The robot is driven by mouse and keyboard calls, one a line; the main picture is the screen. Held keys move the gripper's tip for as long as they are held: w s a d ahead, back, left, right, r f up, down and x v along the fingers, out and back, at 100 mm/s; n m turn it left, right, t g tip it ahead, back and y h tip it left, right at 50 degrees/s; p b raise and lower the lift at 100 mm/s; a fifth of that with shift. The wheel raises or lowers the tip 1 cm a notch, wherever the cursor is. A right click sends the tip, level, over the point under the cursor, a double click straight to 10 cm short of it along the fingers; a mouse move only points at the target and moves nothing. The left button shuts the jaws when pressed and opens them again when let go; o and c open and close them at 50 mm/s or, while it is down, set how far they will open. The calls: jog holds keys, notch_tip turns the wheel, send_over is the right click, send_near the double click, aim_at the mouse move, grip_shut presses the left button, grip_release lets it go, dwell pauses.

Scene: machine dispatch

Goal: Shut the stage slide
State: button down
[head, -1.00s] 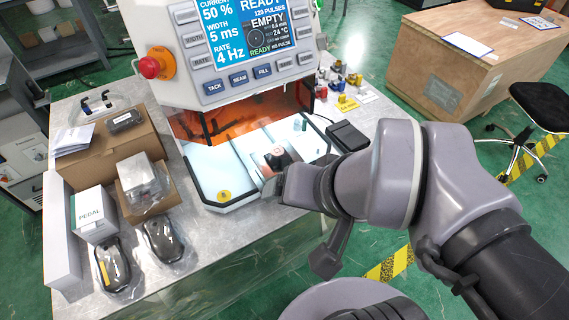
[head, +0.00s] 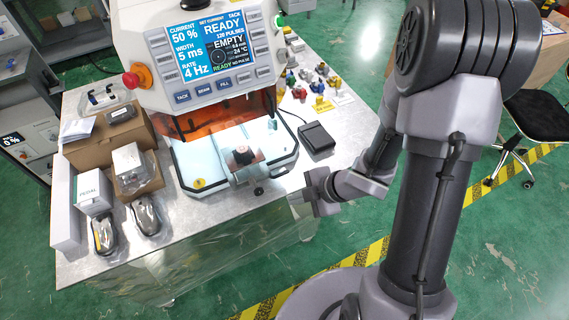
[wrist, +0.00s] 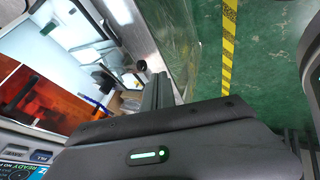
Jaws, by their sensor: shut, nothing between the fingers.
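The white welding machine (head: 205,85) stands on the bench with its work chamber open at the front. The stage slide (head: 246,172) juts toward the front edge of the white chamber floor, with a dark-topped block (head: 243,155) on it. A dark round knob (head: 258,191) sits at its front end; a dark knob also shows in the wrist view (wrist: 142,65). My gripper (head: 314,203) is shut and empty, to the right of the knob and apart from it, near the bench's front edge. Its fingers (wrist: 158,92) show in the wrist view.
A black pedal-like box (head: 316,138) lies right of the machine, with small coloured parts behind it. Cardboard boxes (head: 100,140) and bagged dark items (head: 146,216) fill the bench's left side. Green floor with yellow-black tape (head: 365,258) is open in front.

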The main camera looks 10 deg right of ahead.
jog(key=w+a+f+b, duration=0.4)
jog(key=w+a+f, duration=0.2)
jog(key=w+f, duration=0.1)
jog(key=shift+w+a+f, duration=0.25)
jog(key=shift+a+f, duration=0.05)
jog(key=shift+f, duration=0.2)
